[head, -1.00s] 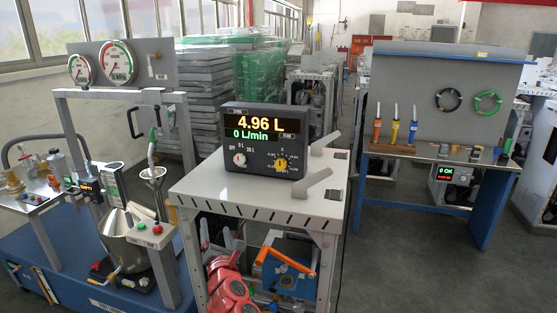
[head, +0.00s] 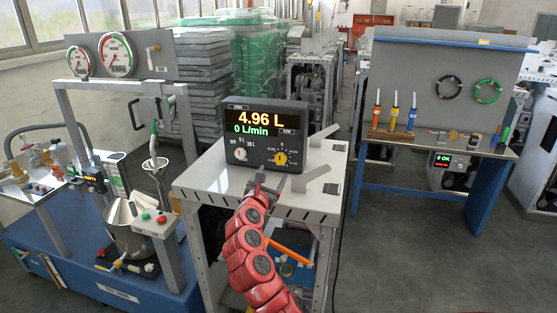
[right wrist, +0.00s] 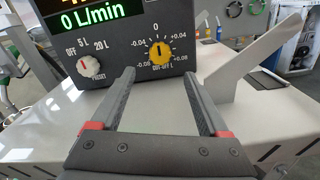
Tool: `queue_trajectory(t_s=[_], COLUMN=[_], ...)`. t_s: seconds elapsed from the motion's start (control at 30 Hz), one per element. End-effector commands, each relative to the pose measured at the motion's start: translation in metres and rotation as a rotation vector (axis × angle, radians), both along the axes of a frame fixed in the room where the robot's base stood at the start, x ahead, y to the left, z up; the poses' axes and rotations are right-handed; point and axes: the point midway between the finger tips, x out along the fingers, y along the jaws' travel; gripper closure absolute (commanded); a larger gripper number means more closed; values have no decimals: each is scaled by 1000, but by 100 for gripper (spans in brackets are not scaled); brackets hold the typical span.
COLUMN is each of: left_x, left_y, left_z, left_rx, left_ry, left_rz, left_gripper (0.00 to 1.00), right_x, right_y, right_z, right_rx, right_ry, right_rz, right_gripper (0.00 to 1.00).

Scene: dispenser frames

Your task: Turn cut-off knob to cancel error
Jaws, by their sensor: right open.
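A black control box (head: 267,125) stands on the white-topped frame and reads 4.96 L and 0 L/min. Its yellow cut-off knob (head: 280,158) is at the lower right of the front face; in the right wrist view the knob (right wrist: 160,53) sits below the 0 mark, on a scale from -0.08 to +0.08. A white preset knob (right wrist: 85,65) is to its left. My right gripper (head: 270,181) is in front of the box, below the cut-off knob. In the right wrist view its two fingers (right wrist: 160,85) are spread, empty and apart from the knob. My left gripper is not in view.
The white tabletop (head: 212,178) is clear left of the box. Grey angled brackets (head: 312,178) rise on its right, close to my right gripper. A blue-framed bench (head: 440,190) stands at right, and a gauge rig (head: 118,110) at left.

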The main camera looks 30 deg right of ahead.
Motion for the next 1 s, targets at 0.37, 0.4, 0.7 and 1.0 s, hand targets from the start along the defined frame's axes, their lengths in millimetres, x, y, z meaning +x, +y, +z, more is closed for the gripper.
queue_trajectory(t_s=[0.37,0.4,0.7,1.0], left_x=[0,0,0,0], left_y=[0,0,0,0], left_z=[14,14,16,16], left_rx=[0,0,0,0], left_ry=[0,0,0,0], left_rz=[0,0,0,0], left_gripper=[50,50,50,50], right_x=[37,40,51,52], right_y=[-45,-49,-60,-61], right_z=[1,1,0,0], right_rx=[1,1,0,0], right_ry=[0,-1,0,0], right_rz=[-4,-5,0,1], right_gripper=[22,22,22,25])
